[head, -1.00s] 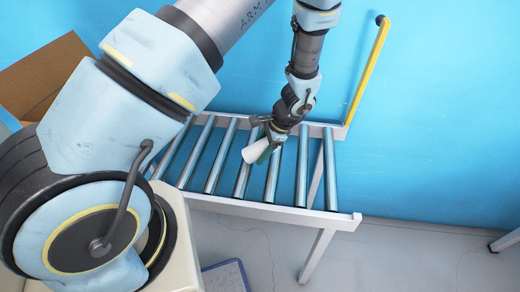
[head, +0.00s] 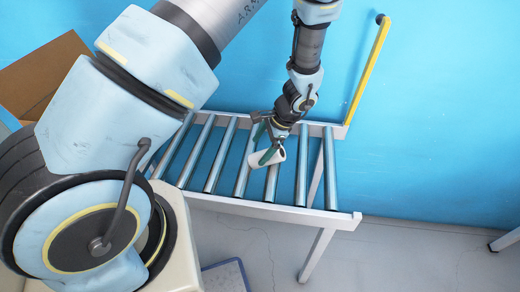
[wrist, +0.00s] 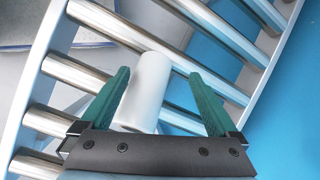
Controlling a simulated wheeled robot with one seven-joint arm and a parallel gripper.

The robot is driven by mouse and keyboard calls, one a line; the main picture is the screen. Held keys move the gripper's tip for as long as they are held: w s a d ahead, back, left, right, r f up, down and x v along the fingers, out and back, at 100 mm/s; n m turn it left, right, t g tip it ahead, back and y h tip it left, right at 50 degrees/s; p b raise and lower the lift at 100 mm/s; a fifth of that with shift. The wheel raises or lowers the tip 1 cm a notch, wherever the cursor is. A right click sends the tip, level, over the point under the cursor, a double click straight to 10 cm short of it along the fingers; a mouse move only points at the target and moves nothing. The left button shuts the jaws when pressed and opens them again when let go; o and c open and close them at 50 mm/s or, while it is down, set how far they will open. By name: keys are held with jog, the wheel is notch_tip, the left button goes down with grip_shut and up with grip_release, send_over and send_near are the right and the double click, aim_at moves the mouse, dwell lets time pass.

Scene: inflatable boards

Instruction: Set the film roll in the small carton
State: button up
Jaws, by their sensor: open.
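The film roll (head: 277,156) is a plain white cylinder on or just above the metal rollers in the head view. In the wrist view the film roll (wrist: 146,92) lies lengthwise between the two green fingers of my gripper (wrist: 160,90), with a gap clear on the right. My gripper (head: 264,143) is open and sits right at the roll in the head view, its fingers pointing down. A brown cardboard carton (head: 42,70) stands at the far left, partly hidden behind my arm; its inside is not visible. I cannot tell if it is the small carton.
The roller conveyor (head: 225,203) has a pale frame and spaced metal rollers, against a blue wall. A yellow rail (head: 367,72) rises at its right end. A blue-edged flat thing (head: 225,277) lies on the floor below.

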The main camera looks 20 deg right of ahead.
jog(key=b+v, duration=0.2)
jog(key=v, duration=0.9)
